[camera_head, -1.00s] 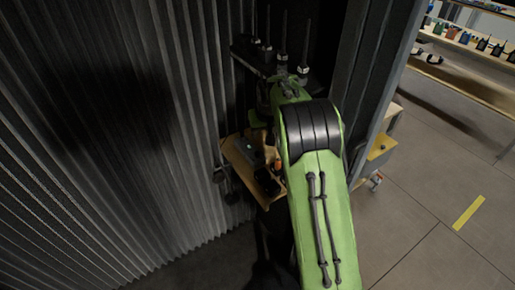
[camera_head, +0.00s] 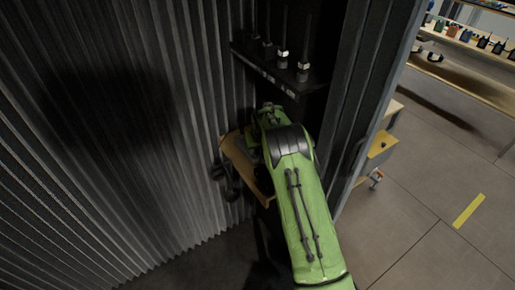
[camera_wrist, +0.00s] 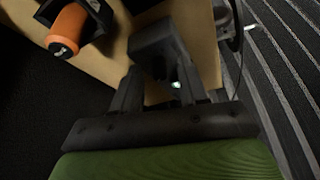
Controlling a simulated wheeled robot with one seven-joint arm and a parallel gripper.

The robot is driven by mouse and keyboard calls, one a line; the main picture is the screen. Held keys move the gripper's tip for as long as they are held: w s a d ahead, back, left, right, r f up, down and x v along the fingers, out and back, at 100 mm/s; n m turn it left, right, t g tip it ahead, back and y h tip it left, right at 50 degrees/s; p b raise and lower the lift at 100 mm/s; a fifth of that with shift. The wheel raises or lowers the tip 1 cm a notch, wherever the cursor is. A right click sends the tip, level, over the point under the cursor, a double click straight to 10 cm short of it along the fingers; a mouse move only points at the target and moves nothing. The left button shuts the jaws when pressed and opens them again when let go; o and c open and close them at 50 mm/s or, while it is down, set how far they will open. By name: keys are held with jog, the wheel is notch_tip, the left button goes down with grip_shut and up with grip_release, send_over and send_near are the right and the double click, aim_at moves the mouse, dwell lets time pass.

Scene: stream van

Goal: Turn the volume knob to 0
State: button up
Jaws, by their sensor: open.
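My gripper (camera_wrist: 160,85) is open in the wrist view, with its two dark fingers pointing up the picture over a small wooden shelf (camera_wrist: 195,28). A dark block (camera_wrist: 152,38) sits just beyond the fingertips, and a small bright spot shows between the fingers. I cannot tell whether the fingers touch the block. No volume knob can be made out in either view. In the head view my green arm covers most of the wooden shelf (camera_head: 236,152) and hides my gripper.
An orange cylinder (camera_wrist: 70,28) in a dark holder is at the upper left of the wrist view. In the head view, a dark upper shelf (camera_head: 262,68) holds several devices with antennas. A corrugated wall (camera_head: 130,130) stands left, a dark post right.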

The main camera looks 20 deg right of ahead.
grip_shut()
jog(key=n+y, duration=0.1)
jog(key=n, duration=0.3)
jog(key=shift+d+n+y, duration=0.15)
jog(key=shift+n+y, duration=0.15)
jog(key=shift+y, duration=0.1)
jog(key=n+g+y, duration=0.1)
jog(key=n, duration=0.2)
jog(key=shift+w+p, duration=0.1)
jog(key=shift+p, duration=0.3)
jog(key=shift+d+n+g+y, duration=0.1)
jog(key=shift+n+g+y, duration=0.35)
jog(key=shift+n, duration=1.35)
